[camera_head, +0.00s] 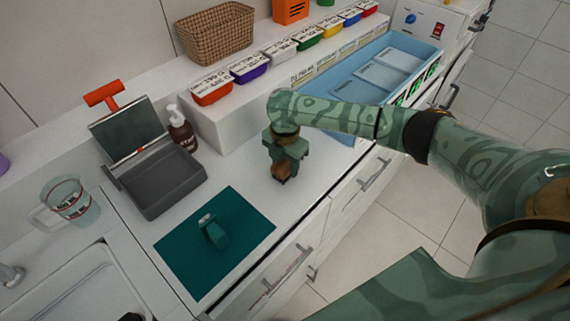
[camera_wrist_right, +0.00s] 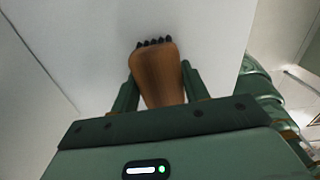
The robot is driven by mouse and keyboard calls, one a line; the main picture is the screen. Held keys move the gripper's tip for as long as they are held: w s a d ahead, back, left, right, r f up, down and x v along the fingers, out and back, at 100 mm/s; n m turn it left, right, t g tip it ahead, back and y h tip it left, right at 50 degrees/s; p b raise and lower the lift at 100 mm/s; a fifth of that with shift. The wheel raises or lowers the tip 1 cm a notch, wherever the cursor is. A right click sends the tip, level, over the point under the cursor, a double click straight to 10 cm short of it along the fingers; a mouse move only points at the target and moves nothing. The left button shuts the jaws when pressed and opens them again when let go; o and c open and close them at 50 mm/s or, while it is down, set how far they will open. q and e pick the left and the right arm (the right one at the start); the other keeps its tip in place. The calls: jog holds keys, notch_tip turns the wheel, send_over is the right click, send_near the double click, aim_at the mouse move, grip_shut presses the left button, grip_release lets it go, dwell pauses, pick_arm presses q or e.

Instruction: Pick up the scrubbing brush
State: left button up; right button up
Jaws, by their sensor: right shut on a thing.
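The scrubbing brush (camera_head: 283,169) has a brown wooden body and short dark bristles. My right gripper (camera_head: 287,157) points down over the white counter and is shut on the brush. In the right wrist view, the brush (camera_wrist_right: 158,76) sits between the two green fingers of my right gripper (camera_wrist_right: 157,88), with its dark bristles at the far end. The head view does not clearly show whether the bristles touch the counter. My left gripper is not in view.
A teal mat (camera_head: 180,254) with a green object (camera_head: 213,231) lies at the front left. A grey dustpan-like tray (camera_head: 165,182), brown bottle (camera_head: 181,130) and glass pitcher (camera_head: 74,203) stand left. A blue tray (camera_head: 424,55) is behind my arm. Bare counter surrounds the brush.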

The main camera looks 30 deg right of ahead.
aim_at(286, 164)
jog(key=r, duration=0.1)
jog(key=r+p, duration=0.1)
jog(key=r, duration=0.1)
jog(key=r+p, duration=0.1)
jog(key=shift+s+r, duration=0.25)
jog(key=shift+s, duration=0.1)
jog(key=s+r+p, duration=0.6)
jog(key=s+r, duration=0.2)
jog(key=s, duration=0.5)
jog(key=shift+s+r, duration=0.15)
